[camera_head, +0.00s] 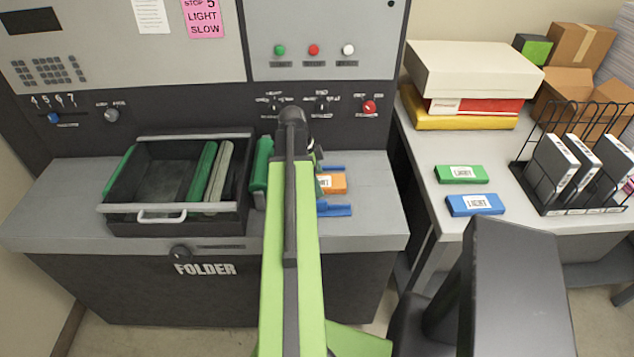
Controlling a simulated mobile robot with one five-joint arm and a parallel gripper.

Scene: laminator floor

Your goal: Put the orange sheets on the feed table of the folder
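The orange sheets (338,184) show as a small orange block with a partly visible white label. They are at the right part of the grey folder top (375,215), between two blue guides (337,210). My green arm covers their left side. The machine front reads FOLDER. My gripper (316,158) is mostly hidden behind my arm, close to the orange sheets. Its fingers cannot be made out, so I cannot tell whether it touches or holds them.
A black tray (118,222) with green and grey rollers stands left on the folder. The right table holds a green packet (461,174), a blue packet (475,204), stacked boxes (470,70) and a wire rack (570,208) with grey binders. Clear tabletop lies around the packets.

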